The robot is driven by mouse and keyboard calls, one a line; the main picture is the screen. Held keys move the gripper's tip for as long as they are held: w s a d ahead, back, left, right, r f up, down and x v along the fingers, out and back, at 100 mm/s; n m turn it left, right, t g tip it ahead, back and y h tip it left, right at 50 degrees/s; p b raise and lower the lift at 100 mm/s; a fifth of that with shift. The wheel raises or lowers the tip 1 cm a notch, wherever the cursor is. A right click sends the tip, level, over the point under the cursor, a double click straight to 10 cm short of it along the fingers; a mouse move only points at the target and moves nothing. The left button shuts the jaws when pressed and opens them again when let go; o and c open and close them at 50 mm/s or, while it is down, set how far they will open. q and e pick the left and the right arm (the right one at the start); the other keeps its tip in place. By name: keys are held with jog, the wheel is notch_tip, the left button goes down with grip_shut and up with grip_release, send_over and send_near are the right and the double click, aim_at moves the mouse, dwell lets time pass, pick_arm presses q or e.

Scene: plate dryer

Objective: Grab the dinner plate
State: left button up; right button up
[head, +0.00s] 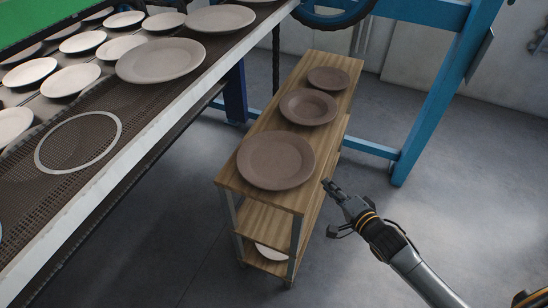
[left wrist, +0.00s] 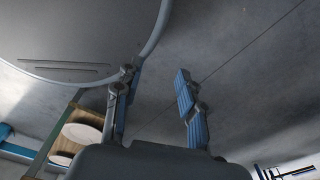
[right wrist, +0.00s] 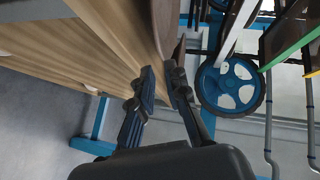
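The large brown dinner plate (head: 275,160) lies on the near end of the wooden shelf unit's top (head: 262,122), its rim close to the right side. My right gripper (head: 328,184) is just right of the plate rim, pointing at it. In the right wrist view its fingers (right wrist: 160,68) are partly open with a narrow gap. A brown edge, apparently the plate's (right wrist: 180,48), shows by the right fingertip; I cannot tell if they touch. My left gripper (left wrist: 155,72) is open and empty over the floor; it is outside the head view.
A brown bowl (head: 308,106) and a smaller brown plate (head: 328,78) sit farther back on the shelf top. A conveyor (head: 150,118) with several pale plates runs along the left. A blue frame (head: 440,95) stands behind. Floor is clear at right.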

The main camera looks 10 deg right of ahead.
aim_at(310, 167)
jog(key=x, duration=0.6)
jog(key=shift+w, duration=0.15)
jog(key=x, duration=0.5)
jog(key=shift+f, duration=0.1)
pick_arm(q)
jog(key=shift+w+d+r, duration=0.15)
jog(key=shift+w+d, duration=0.05)
jog(key=shift+w, duration=0.15)
pick_arm(e)
jog(key=shift+c, duration=0.2)
pick_arm(q)
jog(key=shift+s, duration=0.1)
pick_arm(e)
grip_shut()
jog(key=shift+w+r, duration=0.1)
jog(key=shift+r, duration=0.1)
jog(key=shift+r, duration=0.1)
